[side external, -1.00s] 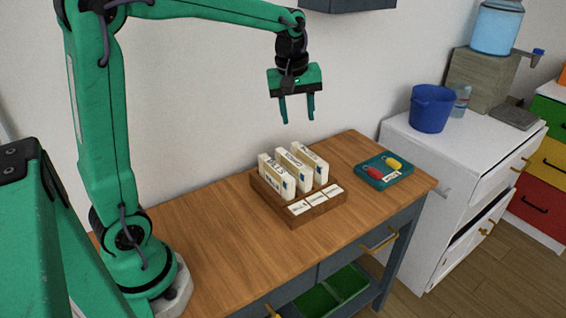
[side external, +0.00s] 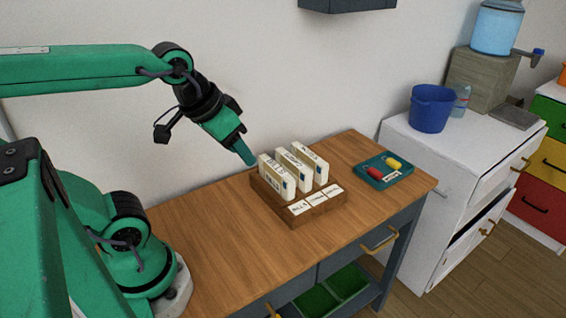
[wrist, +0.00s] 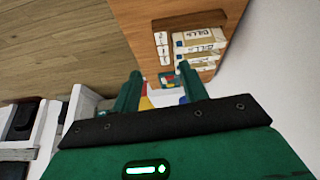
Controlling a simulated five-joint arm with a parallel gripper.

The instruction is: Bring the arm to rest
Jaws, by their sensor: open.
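My gripper (side external: 248,158) is open and empty. In the side external view it hangs tilted, pointing down and to the right, above the wooden table and left of the wooden organizer (side external: 318,211). In that view only its edge shows, so the gap between the fingers is hidden. In the wrist view my gripper (wrist: 164,82) shows two green fingers set apart with nothing between them. The organizer holds several white labelled packs (side external: 276,177) upright, with small label cards (side external: 315,200) on its front.
A teal tray (side external: 369,179) with a red and a yellow item lies at the table's (side external: 215,245) right end. A white cabinet (side external: 440,180) with a blue bucket (side external: 432,108) stands beyond. A grey wall cabinet (side external: 345,5) hangs above. The table's left part is clear.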

